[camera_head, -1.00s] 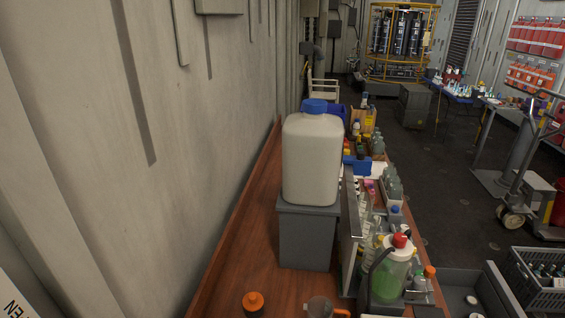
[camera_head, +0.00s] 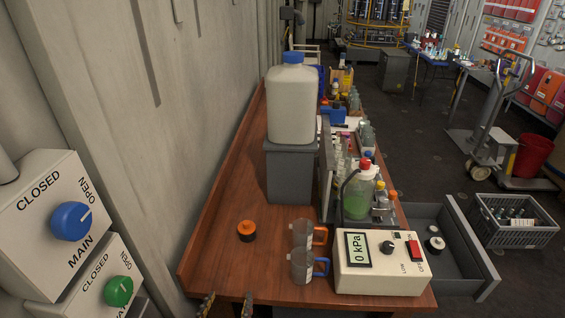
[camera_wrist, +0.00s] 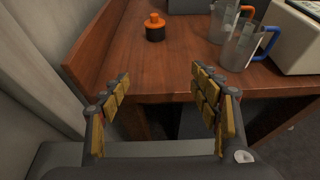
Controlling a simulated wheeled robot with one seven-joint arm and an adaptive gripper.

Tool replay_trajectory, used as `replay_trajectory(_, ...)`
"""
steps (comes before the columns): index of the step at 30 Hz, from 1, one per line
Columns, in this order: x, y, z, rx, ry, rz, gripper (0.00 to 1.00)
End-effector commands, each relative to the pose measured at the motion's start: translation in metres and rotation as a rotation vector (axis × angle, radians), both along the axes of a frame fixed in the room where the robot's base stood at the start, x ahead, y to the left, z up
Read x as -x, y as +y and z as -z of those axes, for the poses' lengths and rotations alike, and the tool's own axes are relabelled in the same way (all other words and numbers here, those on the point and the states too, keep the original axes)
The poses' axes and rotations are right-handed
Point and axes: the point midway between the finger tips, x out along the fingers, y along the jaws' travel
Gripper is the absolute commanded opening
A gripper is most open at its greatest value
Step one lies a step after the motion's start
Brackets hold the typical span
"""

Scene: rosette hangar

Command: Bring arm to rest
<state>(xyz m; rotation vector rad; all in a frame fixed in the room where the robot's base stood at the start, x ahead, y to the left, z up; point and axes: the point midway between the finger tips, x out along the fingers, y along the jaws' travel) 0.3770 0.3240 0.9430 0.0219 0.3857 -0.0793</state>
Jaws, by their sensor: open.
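My gripper (camera_wrist: 160,90) is open and empty in the wrist view, its two yellow-padded fingers spread apart just off the front edge of the wooden bench. In the head view only the fingertips of my gripper (camera_head: 228,304) show at the bottom edge, in front of the bench (camera_head: 208,262). In the wrist view, an orange-capped black jar (camera_wrist: 155,28) stands on the bench beyond the fingers, and two clear mugs, one with a blue handle (camera_wrist: 240,47) and one with an orange handle (camera_wrist: 225,22), stand to the right. Nothing touches the fingers.
A white meter box (camera_head: 382,264) reading 0 kPa sits at the bench's front right. A large white jug (camera_head: 291,103) stands on a grey box (camera_head: 290,172). Valve boxes with blue (camera_head: 71,221) and green (camera_head: 118,291) knobs are at left. An open drawer (camera_head: 470,262) juts out right.

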Motion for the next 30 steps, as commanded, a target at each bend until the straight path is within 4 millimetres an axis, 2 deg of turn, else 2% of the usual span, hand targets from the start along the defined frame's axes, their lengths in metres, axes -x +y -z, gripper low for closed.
replay_trajectory(8,0.010,-0.018,0.018,-0.090,0.056,0.102,0.63)
replay_trajectory(12,0.020,-0.035,0.029,-0.139,0.098,0.186,0.63)
replay_trajectory(19,0.043,-0.067,0.036,-0.282,0.179,0.388,0.63)
replay_trajectory(23,0.057,-0.097,0.032,-0.427,0.234,0.593,0.63)
replay_trajectory(27,0.075,-0.136,0.019,-0.670,0.292,0.923,0.63)
replay_trajectory(30,0.087,-0.157,0.008,-0.844,0.320,1.147,0.63)
